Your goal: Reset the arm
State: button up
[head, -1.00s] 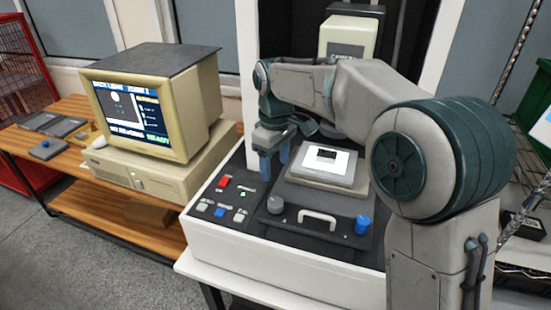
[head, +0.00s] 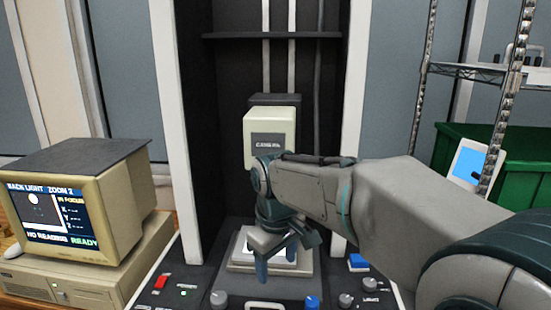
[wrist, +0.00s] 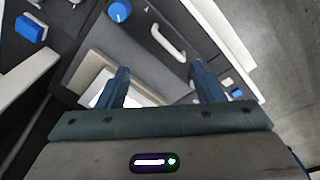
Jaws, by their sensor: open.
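My gripper (head: 277,268) hangs at the end of my arm, fingers pointing down, over the machine's white-topped stage (head: 240,250). In the wrist view its two blue fingers (wrist: 163,88) are spread apart with nothing between them. The stage also shows in the wrist view behind the left finger (wrist: 92,70). My gripper and wrist hide part of the stage in the head view. I cannot tell the exact height of the fingertips above it.
The camera head (head: 269,135) stands right behind my wrist. A computer monitor (head: 110,215) reading READY is at left. Knobs, including a blue one (wrist: 120,11), and a white handle (wrist: 167,42) line the machine's front. A green bin (head: 520,170) sits on the right rack.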

jog(key=s+d+f+m+t, duration=0.1)
jog(key=s+d+f+m, duration=0.2)
jog(key=s+d, duration=0.4)
jog(key=s+d+f+m, duration=0.3)
jog(key=s+d+m, duration=0.3)
jog(key=s+d, duration=0.2)
jog(key=shift+s+d+t, duration=0.15)
jog(key=shift+d+t, duration=0.1)
jog(key=shift+t, duration=0.15)
dwell(0.8)
